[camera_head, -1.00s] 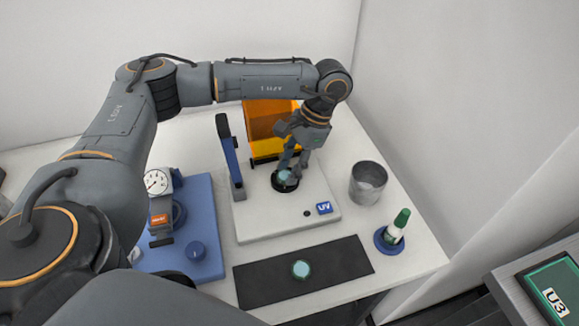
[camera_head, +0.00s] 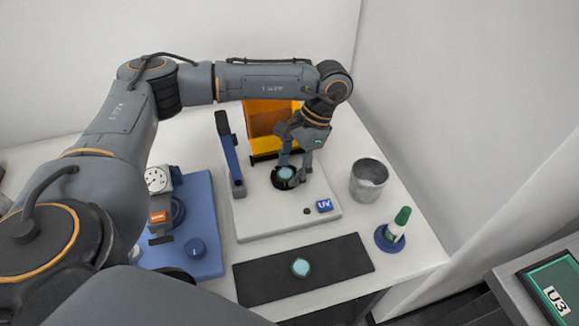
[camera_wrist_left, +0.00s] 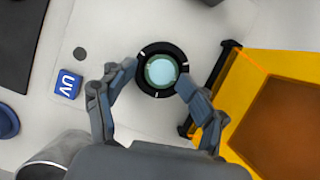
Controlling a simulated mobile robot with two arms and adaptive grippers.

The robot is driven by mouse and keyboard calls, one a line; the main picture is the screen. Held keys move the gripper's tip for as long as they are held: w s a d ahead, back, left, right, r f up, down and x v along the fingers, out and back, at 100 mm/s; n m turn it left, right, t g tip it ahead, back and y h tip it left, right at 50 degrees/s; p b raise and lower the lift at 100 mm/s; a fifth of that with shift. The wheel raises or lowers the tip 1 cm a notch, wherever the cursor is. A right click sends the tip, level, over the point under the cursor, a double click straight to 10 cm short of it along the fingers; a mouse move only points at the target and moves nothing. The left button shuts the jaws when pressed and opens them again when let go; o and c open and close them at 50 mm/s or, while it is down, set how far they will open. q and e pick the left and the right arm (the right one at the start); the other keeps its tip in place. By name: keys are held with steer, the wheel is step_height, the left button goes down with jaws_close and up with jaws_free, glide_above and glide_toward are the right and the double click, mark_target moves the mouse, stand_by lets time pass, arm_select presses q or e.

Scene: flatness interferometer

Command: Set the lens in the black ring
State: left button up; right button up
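The black ring (camera_head: 276,181) sits on the pale plate of the UV stand. A round, pale teal lens (camera_head: 286,173) lies within the ring; the left wrist view also shows the lens (camera_wrist_left: 161,71) inside the ring (camera_wrist_left: 147,88), looking flat and roughly centred. My left gripper (camera_head: 294,168) points down over the ring. Its fingers (camera_wrist_left: 157,77) are spread on opposite sides of the lens, apart from it, with tips near the ring's rim. A second teal disc (camera_head: 301,268) lies on the black mat (camera_head: 345,258). My right gripper is out of view.
A blue-black upright post (camera_head: 230,155) stands left of the ring. An orange box (camera_head: 262,121) is behind it. A metal cup (camera_head: 368,182) and a green-capped bottle (camera_head: 400,222) in a blue holder stand right. A dial gauge (camera_head: 158,180) on a blue base is left.

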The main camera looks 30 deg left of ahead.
arm_select(q)
steer(key=v, duration=1.2)
steer(key=shift+s, duration=0.15)
